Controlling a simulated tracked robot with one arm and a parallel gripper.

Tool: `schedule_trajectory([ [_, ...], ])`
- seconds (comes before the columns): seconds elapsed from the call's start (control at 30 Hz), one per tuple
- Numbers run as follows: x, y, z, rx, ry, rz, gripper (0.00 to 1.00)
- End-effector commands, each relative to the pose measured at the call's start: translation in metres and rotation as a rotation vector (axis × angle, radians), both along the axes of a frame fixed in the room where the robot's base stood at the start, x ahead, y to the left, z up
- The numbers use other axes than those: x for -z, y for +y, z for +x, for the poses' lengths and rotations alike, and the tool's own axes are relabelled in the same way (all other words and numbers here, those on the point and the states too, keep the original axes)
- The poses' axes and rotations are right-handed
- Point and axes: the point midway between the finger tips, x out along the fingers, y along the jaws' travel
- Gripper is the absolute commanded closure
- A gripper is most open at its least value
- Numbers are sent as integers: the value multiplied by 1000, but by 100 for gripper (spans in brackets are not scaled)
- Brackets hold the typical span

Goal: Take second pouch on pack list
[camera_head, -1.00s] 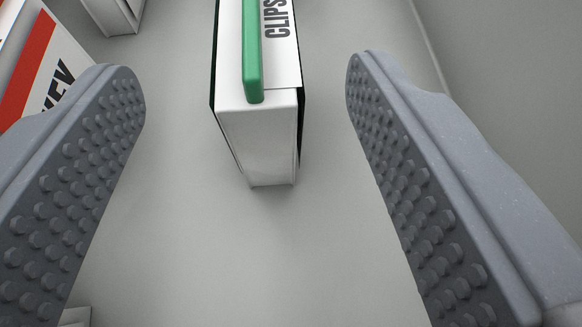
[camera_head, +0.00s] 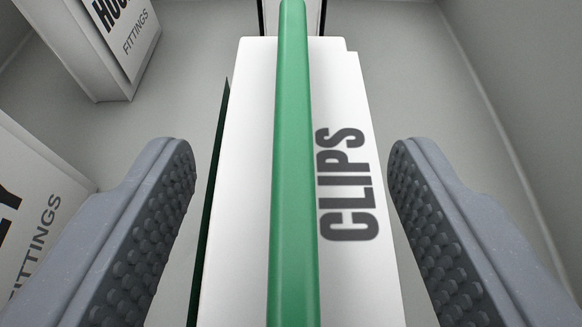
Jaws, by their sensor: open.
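A white pouch or box labelled CLIPS (camera_head: 362,270), with a green strip along its top, stands in the middle of the camera view. My gripper (camera_head: 290,165) is open, with one grey studded finger on each side of the CLIPS pack. A gap shows between each finger and the pack, so neither finger appears to touch it. The lower part of the pack is hidden below the frame. No pack list is in view.
A white pack with a label ending in "KEY"-like letters and FITTINGS (camera_head: 45,200) stands close by the left finger. Another FITTINGS pack (camera_head: 110,40), its top word cut off, stands at upper left. A grey wall (camera_head: 520,90) runs along the right.

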Motion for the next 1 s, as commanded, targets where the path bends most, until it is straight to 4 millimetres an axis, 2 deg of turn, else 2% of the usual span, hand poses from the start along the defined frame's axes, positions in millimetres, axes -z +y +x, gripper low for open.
schedule_trajectory([
  [0.3,1,-1,4,1,0,0,44],
  [0.47,1,-1,4,1,-1,1,88],
  [0.5,1,-1,4,1,-1,1,93],
  [0.83,-2,-1,4,1,-2,0,93],
  [1.0,-18,-1,4,1,-4,0,93],
])
